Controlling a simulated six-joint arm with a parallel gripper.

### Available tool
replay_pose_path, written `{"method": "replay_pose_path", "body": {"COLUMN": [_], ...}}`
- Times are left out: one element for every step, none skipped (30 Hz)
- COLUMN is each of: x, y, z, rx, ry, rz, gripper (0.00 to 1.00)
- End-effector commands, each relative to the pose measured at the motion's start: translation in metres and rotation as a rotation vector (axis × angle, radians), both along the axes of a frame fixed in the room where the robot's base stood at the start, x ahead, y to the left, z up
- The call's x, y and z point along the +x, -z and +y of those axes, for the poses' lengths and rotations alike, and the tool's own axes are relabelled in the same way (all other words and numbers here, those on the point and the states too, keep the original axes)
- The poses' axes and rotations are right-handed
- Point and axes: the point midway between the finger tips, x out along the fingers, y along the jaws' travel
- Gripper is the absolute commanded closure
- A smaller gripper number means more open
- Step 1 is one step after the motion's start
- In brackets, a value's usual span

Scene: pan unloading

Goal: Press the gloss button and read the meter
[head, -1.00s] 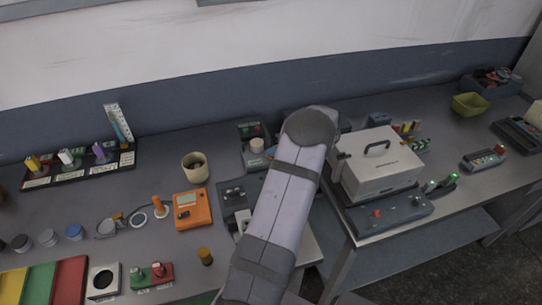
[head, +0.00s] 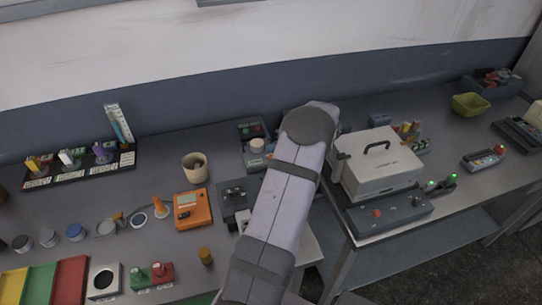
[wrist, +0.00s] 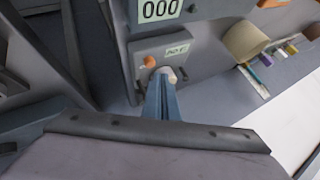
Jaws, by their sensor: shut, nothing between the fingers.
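In the wrist view, a grey device has a display (wrist: 161,10) reading 000. Below it is a panel (wrist: 143,51) with a small label (wrist: 177,51) too blurred to read surely. An orange button (wrist: 150,61) sits on this panel, and a pale round knob or button (wrist: 169,74) sits at its lower right. My gripper (wrist: 163,82) is shut and empty, its tips right at the pale button and just below the orange one. I cannot tell whether the tips touch either.
In the wrist view, a beige cup (wrist: 243,42) lies to the right of the panel. In the head view, an orange instrument (head: 193,210) and a beige cup (head: 195,167) stand left of my arm. A large pale box (head: 378,170) stands close on its right.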

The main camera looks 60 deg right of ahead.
Motion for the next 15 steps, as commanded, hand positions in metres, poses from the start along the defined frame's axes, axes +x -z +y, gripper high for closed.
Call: {"method": "replay_pose_path", "body": {"x": [0.0, 0.0, 0.0, 0.0, 0.0, 0.0, 0.0, 0.0, 0.0, 0.0, 0.0, 0.0, 0.0, 0.0, 0.0], "y": [-0.002, -0.004, -0.006, -0.008, -0.011, -0.014, -0.017, -0.019, -0.023, -0.025, -0.028, -0.032, -0.035, -0.037, -0.041], "z": [0.0, 0.0, 0.0, 0.0, 0.0, 0.0, 0.0, 0.0, 0.0, 0.0, 0.0, 0.0, 0.0, 0.0, -0.001], "rx": [-0.001, -0.001, -0.001, -0.002, -0.002, -0.003, -0.003, -0.003, -0.002, -0.001, -0.001, -0.002, -0.003, -0.003, -0.002], "ry": [0.0, 0.0, 0.0, -0.001, -0.001, 0.0, 0.0, 0.0, 0.0, 0.0, 0.0, 0.0, -0.001, -0.001, 0.0], "rz": [-0.001, -0.001, -0.001, 0.0, 0.0, -0.001, -0.001, -0.001, -0.001, -0.001, -0.001, 0.0, 0.001, 0.001, 0.0], "gripper": [1.0, 1.0, 1.0, 1.0, 1.0, 1.0, 1.0, 1.0, 1.0, 1.0, 1.0, 1.0, 1.0, 1.0, 1.0]}}
